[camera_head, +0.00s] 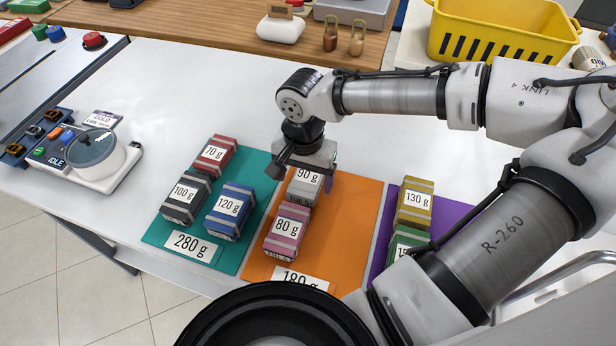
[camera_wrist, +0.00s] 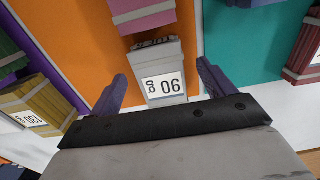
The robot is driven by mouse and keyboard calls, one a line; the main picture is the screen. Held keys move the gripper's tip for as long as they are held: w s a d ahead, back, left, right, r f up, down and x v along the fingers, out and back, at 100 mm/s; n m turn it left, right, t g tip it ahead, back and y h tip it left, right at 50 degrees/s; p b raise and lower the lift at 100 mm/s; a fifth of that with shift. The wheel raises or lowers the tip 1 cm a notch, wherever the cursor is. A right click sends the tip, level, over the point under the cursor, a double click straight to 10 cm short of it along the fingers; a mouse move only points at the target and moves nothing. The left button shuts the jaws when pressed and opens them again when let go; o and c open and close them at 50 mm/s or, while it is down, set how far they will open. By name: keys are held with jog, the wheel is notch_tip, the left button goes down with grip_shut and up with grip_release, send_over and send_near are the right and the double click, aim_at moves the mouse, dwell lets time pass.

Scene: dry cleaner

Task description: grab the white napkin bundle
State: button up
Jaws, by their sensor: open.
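The white napkin bundle (camera_head: 302,195), labelled 90 g, lies on the orange mat (camera_head: 350,222), just behind the pink 80 g bundle (camera_head: 284,231). My gripper (camera_head: 302,172) is over the white bundle and hides its far part in the head view. In the wrist view the white bundle (camera_wrist: 170,58) is between the open fingers of my gripper (camera_wrist: 161,78), with a gap on each side. No finger visibly touches it. I cannot tell the exact height of the fingertips above the mat.
The teal mat (camera_head: 256,205) on the left bears red, black and blue bundles. The purple mat (camera_head: 385,252) on the right bears yellow and green ones. A scale (camera_head: 98,160) stands at the left. The white table behind the mats is clear.

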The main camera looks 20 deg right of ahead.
jog(key=shift+f, duration=1.25)
jog(key=c, duration=1.1)
jog(key=shift+r, duration=0.1)
